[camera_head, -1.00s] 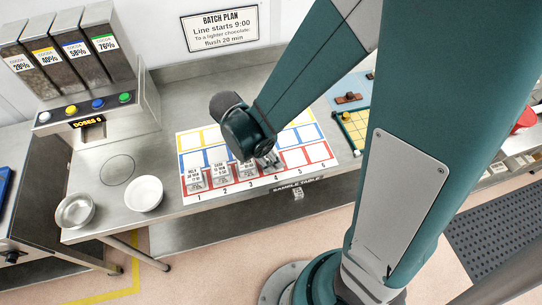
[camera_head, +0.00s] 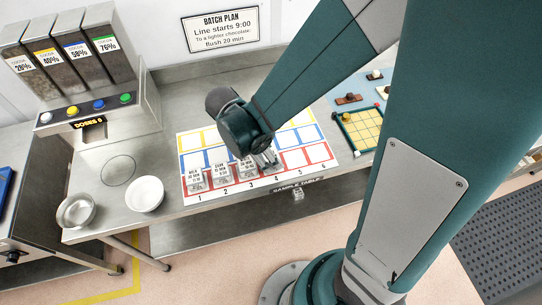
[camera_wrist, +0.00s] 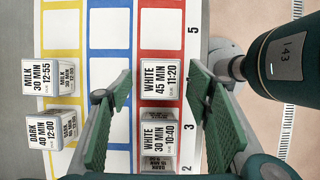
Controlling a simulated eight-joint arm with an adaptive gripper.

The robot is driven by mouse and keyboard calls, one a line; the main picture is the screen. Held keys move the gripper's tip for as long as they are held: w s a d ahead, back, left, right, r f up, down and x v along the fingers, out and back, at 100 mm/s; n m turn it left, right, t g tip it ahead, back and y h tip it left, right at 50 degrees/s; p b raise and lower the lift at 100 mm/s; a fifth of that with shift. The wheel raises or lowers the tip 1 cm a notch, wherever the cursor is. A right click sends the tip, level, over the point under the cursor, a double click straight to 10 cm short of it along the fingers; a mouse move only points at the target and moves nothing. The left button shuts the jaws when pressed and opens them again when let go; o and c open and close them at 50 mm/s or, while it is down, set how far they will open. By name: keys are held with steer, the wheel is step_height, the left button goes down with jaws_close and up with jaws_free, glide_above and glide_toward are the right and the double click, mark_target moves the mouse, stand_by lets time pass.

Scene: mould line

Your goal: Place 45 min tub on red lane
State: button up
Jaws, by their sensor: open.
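The 45 min tub (camera_wrist: 162,78) has a white label reading WHITE 45 MIN 11:20. In the wrist view it stands in the red lane (camera_wrist: 160,32), in the slot before number 5. My gripper (camera_wrist: 160,77) is open, with one green-padded finger on each side of this tub and a visible gap at both sides. In the head view my gripper (camera_head: 266,163) is low over the slot 4 area, and it hides most of the tub.
A WHITE 30 MIN tub (camera_wrist: 158,130) stands close beside it in slot 3, with another tub (camera_wrist: 157,165) beyond. MILK (camera_wrist: 50,77) and DARK (camera_wrist: 45,130) tubs stand at the yellow lane's left edge. Blue lane slots (camera_wrist: 110,30) are bare. Bowls (camera_head: 145,193) stand at left.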

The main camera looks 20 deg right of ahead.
steer(key=p+v, duration=0.1)
steer(key=v, duration=0.9)
stand_by(0.7)
steer(key=s+d+r+m+t+y, duration=0.2)
steer(key=d+r+m+t, duration=0.1)
steer(key=d+r+m, duration=0.2)
steer(key=s+d+r+m+t+y, duration=0.2)
steer(key=d+r+m, duration=0.4)
steer(key=r+m, duration=0.3)
steer(key=s+m+t, duration=0.1)
steer(key=m+t, duration=0.1)
steer(key=m, duration=0.2)
stand_by(0.4)
